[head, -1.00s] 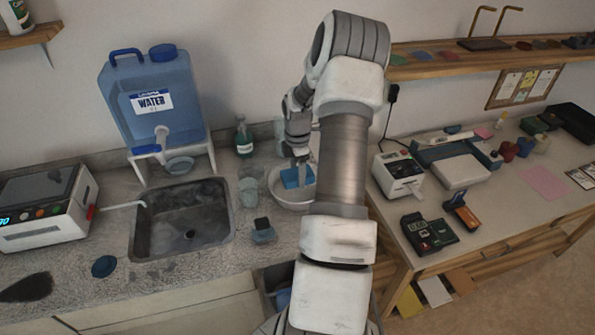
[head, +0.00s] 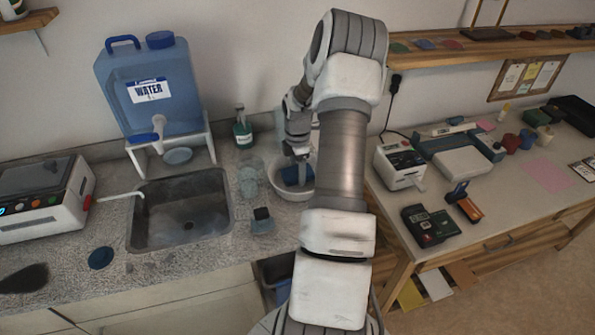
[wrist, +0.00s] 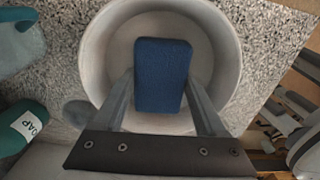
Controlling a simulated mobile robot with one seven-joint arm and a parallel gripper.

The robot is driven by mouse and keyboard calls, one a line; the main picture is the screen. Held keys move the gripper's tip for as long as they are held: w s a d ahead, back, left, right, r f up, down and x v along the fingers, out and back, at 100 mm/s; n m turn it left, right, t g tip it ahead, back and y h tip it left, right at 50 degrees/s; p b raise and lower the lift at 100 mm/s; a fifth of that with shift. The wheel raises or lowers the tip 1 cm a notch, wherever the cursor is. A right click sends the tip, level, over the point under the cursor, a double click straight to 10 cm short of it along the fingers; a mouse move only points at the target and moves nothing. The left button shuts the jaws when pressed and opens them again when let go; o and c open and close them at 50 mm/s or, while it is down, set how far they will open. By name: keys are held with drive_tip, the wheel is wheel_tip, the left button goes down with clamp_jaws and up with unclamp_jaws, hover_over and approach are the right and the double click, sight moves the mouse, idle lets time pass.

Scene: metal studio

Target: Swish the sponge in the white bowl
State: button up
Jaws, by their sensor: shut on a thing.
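The white bowl (head: 292,192) stands on the speckled counter to the right of the sink, partly hidden behind my arm in the head view. It also shows in the wrist view (wrist: 92,62), with its rim around the sponge. The blue sponge (wrist: 162,72) is between the two fingers of my gripper (wrist: 160,95), which is shut on it. In the head view the sponge (head: 291,176) is at the bowl's opening. My gripper (head: 300,165) points down into the bowl. I cannot tell whether the sponge touches the bowl's floor.
A green soap bottle (head: 242,130) and a clear glass (head: 248,183) stand left of the bowl. A small blue item with a black top (head: 262,220) sits in front. The sink (head: 182,212) is further left, below the water jug (head: 152,90). A label printer (head: 399,165) stands right.

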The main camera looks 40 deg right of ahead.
drive_tip(key=shift+r+p, duration=0.4)
drive_tip(key=shift+r, duration=0.3)
drive_tip(key=shift+f+b, duration=0.45)
drive_tip(key=shift+f, duration=0.35)
drive_tip(key=shift+r, duration=0.15)
drive_tip(key=shift+r+p, duration=2.9)
drive_tip(key=shift+r, duration=1.15)
idle(1.1)
drive_tip(key=shift+r+p, duration=1.45)
drive_tip(key=shift+r, duration=0.55)
